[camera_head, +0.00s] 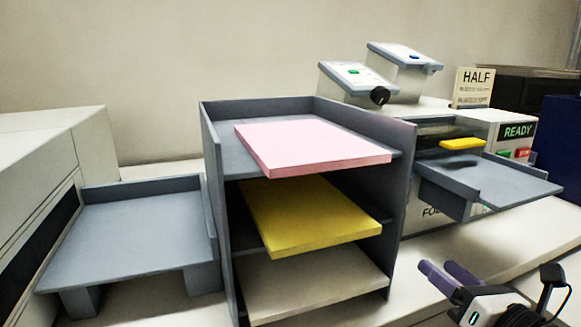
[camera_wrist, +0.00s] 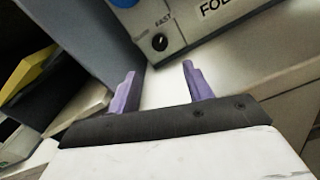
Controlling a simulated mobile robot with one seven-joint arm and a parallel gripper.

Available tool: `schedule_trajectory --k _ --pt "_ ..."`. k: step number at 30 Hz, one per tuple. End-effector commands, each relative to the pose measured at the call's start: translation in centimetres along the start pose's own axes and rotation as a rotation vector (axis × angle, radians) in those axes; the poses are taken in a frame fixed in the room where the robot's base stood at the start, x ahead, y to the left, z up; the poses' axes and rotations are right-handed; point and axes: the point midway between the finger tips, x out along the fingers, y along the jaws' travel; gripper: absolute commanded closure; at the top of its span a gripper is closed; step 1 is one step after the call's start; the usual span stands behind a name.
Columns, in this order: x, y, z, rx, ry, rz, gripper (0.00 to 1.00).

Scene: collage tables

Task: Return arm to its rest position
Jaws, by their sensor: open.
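My gripper (camera_head: 448,274) is at the lower right of the head view, over the pale table in front of the folding machine. Its two purple fingers are apart, with nothing between them. In the wrist view the fingers (camera_wrist: 158,90) are spread, with pale table surface and the grey side of the shelf beyond them. My arm comes in from the lower right corner of the head view. Most of the arm is out of view.
A grey shelf (camera_head: 218,230) holds pink (camera_head: 315,147), yellow (camera_head: 310,215) and cream (camera_head: 310,284) stacks. Right of it stands the folding machine (camera_head: 425,205) with an output tray (camera_head: 525,184). A low grey tray (camera_head: 130,240) is at left. Pale table (camera_head: 520,245) lies bare around my gripper.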

Motion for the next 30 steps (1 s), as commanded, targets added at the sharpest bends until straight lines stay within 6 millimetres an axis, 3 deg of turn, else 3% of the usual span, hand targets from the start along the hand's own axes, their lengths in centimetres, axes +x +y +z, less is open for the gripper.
schedule_trajectory --k 2,23,30 --pt "-1.7 -0.1 -0.2 -0.002 -0.002 -0.004 0.49" --pt "12.6 0.2 0.3 0.000 0.003 0.002 0.49" --pt "12.2 -0.1 -0.1 -0.280 0.001 -0.002 0.49"
